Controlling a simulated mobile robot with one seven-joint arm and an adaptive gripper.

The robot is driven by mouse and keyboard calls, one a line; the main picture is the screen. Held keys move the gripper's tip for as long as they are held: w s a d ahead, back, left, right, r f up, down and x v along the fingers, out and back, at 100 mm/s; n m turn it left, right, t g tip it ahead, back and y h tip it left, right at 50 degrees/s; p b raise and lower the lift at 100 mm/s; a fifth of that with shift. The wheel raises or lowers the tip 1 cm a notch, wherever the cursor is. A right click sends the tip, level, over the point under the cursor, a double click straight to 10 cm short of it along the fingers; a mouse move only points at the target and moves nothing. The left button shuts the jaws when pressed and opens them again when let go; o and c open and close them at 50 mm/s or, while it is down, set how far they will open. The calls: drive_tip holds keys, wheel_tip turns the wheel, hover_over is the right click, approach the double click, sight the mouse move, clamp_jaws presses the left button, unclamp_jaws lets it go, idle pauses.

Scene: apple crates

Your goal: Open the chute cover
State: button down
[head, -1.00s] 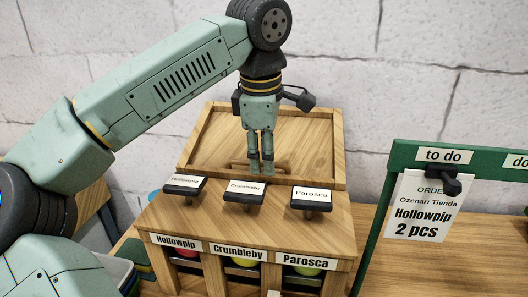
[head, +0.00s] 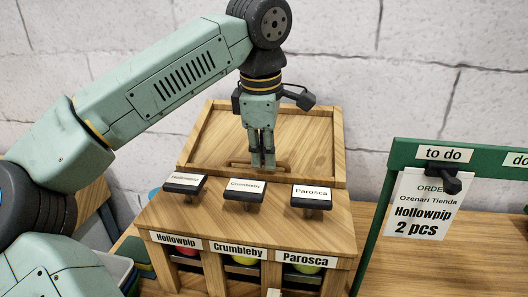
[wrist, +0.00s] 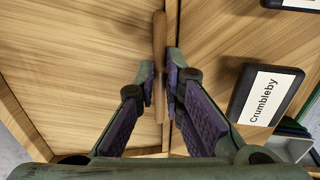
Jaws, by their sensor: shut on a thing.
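The chute cover (head: 305,135) is a wooden panel at the top back of the wooden dispenser, inside a raised wooden frame. It lies flat in that frame with no visible gap. Its handle, a thin wooden bar (head: 236,164), sits near the cover's lower edge. My gripper (head: 262,165) comes down from above and is shut on this handle. In the wrist view, the handle (wrist: 159,50) runs between the two fingertips (wrist: 161,80). The fingers partly hide the handle in the head view.
Black levers labelled Hollowpip (head: 184,184), Crumbleby (head: 245,189) and Parosca (head: 311,196) stand just in front of the cover. A green stand (head: 378,225) with an order sheet (head: 423,205) is at the right. A brick wall (head: 350,70) is behind.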

idle(0.4)
drive_tip(key=shift+r+p, duration=0.55)
drive_tip(key=shift+r, duration=0.25)
wheel_tip(320, 180, up, 11)
drive_tip(key=w, duration=0.3)
drive_tip(key=shift+d+r+p, duration=0.2)
drive_tip(key=shift+d+p, duration=0.05)
drive_tip(key=shift+p, duration=0.15)
drive_tip(key=c, duration=2.2)
unclamp_jaws()
drive_tip(key=shift+c, duration=0.2)
drive_tip(key=shift+o, duration=1.4)
drive_tip(key=shift+w+d+f, duration=0.1)
drive_tip(key=shift+w+f, duration=0.15)
drive_tip(key=shift+w, duration=0.1)
drive_tip(key=shift+o, duration=1.4)
drive_tip(key=shift+r, duration=0.1)
